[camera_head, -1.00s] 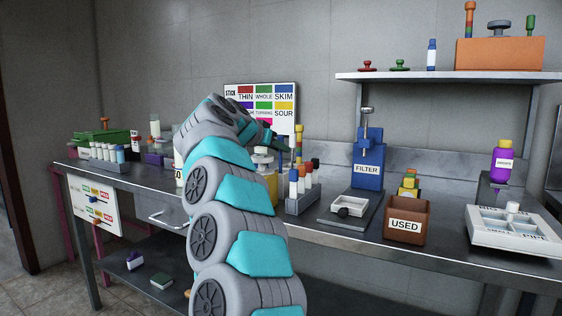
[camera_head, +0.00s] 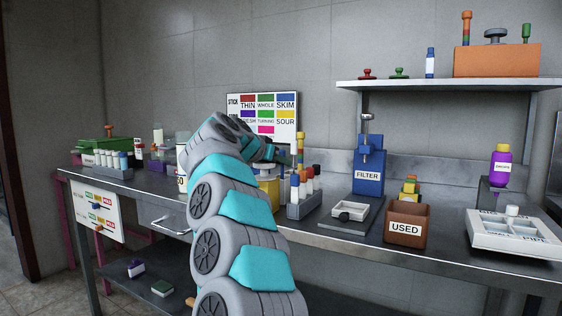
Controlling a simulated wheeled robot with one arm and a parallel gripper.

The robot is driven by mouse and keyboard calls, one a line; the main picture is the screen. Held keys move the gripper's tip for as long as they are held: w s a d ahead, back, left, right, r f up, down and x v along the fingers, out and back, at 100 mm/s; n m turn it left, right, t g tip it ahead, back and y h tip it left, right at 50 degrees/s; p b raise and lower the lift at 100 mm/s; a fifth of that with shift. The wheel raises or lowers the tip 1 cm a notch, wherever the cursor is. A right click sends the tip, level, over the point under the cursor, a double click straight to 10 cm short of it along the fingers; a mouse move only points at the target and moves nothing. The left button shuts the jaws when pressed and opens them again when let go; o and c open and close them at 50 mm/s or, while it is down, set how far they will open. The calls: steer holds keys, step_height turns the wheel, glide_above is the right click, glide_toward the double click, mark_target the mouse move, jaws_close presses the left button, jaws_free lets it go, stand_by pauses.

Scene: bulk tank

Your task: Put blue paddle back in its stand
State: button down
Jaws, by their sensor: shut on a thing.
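My gripper (camera_head: 272,153) is at the end of my grey and teal arm, above the middle of the bench. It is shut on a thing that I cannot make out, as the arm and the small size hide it. I cannot pick out a blue paddle for certain. A grey block (camera_head: 304,206) just right of and below the gripper in the picture holds several white sticks with coloured tops, one of them blue (camera_head: 295,180). I cannot tell whether this block is the stand. A yellow container (camera_head: 268,190) is partly hidden behind the arm.
The blue filter unit (camera_head: 368,170), brown USED bin (camera_head: 407,226) and white compartment tray (camera_head: 515,236) stand to the right. A rack of vials (camera_head: 108,162) stands at the left. A wall chart (camera_head: 262,116) hangs behind. A shelf (camera_head: 440,84) is above the right side.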

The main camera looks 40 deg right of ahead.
steer(key=c, duration=0.8)
jaws_free()
steer(key=shift+f, duration=0.9)
steer(key=shift+o, duration=0.2)
steer(key=shift+f, duration=0.1)
steer(key=shift+r, duration=0.55)
steer(key=v, duration=0.6)
steer(key=r+p+v, duration=0.1)
steer(key=v, duration=0.5)
steer(key=shift+r, duration=0.25)
steer(key=shift+w+r, duration=0.1)
